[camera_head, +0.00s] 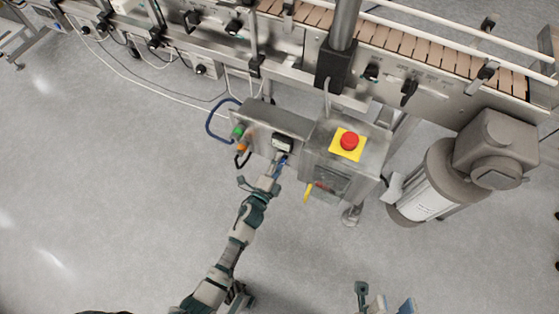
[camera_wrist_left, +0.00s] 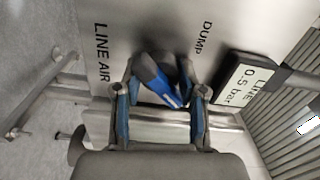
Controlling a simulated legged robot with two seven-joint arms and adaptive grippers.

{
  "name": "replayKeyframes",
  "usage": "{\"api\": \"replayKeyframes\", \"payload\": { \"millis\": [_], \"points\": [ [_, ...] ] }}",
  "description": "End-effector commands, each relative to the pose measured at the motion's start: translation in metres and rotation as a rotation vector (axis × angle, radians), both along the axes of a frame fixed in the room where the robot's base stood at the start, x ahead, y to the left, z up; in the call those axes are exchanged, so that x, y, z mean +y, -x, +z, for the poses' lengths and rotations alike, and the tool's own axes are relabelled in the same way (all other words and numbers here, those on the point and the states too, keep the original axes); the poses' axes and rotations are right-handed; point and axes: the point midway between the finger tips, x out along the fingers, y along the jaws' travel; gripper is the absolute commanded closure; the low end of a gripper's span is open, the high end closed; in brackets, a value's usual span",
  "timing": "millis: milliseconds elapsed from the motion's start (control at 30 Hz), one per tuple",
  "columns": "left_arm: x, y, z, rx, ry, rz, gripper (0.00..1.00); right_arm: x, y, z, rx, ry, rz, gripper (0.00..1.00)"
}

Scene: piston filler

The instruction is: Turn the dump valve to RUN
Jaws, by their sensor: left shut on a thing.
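The dump valve's blue handle (camera_wrist_left: 153,75) is in the left wrist view, on a steel panel between the printed words LINE AIR and DUMP. It lies aslant in that picture. My left gripper (camera_wrist_left: 161,98) is shut on the handle, with a finger on each side of it. In the head view my left gripper (camera_head: 280,167) is at the front of the small steel control box (camera_head: 280,118). No RUN marking is readable. My right gripper (camera_head: 384,300) shows at the bottom edge of the head view, its fingers apart and empty, well away from the box.
A gauge display (camera_wrist_left: 244,83) reading "LINE 0.5 bar" is close to the right of the gripper. A red emergency stop (camera_head: 348,141) on yellow tops the neighbouring box. A motor (camera_head: 430,185) stands right, and a conveyor (camera_head: 420,50) runs behind. Open floor lies at left.

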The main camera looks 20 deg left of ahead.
Motion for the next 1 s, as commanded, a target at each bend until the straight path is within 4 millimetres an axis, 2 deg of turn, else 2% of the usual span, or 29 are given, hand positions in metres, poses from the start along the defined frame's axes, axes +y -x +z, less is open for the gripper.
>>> {"api": "replayKeyframes", "payload": {
  "millis": [33,633,667,733,767,1000],
  "points": [
    [-0.0032,0.002,-0.0062,0.009,-0.012,-0.004,0.94,0.0001,-0.0004,-0.0013,0.001,0.0,0.0,0.6],
    [-0.0039,0.0024,-0.0077,0.012,-0.052,-0.006,0.94,0.0007,-0.002,-0.0002,-0.006,0.0,0.0,0.6],
    [-0.0039,0.0025,-0.0078,0.013,-0.052,-0.006,0.57,0.0007,-0.002,-0.0006,-0.005,0.0,0.001,0.6],
    [-0.0038,0.0024,-0.0076,0.012,-0.051,-0.006,0.4,0.0007,-0.002,-0.0011,-0.003,0.0,0.0,0.6],
    [-0.0035,0.0023,-0.0073,0.011,-0.051,-0.005,0.34,0.0007,-0.002,-0.0014,-0.002,0.0,0.0,0.6],
    [-0.0018,0.0015,-0.0035,0.006,-0.051,-0.003,0.34,0.0006,-0.0021,-0.0034,0.006,0.0,0.0,0.6]
  ]
}}
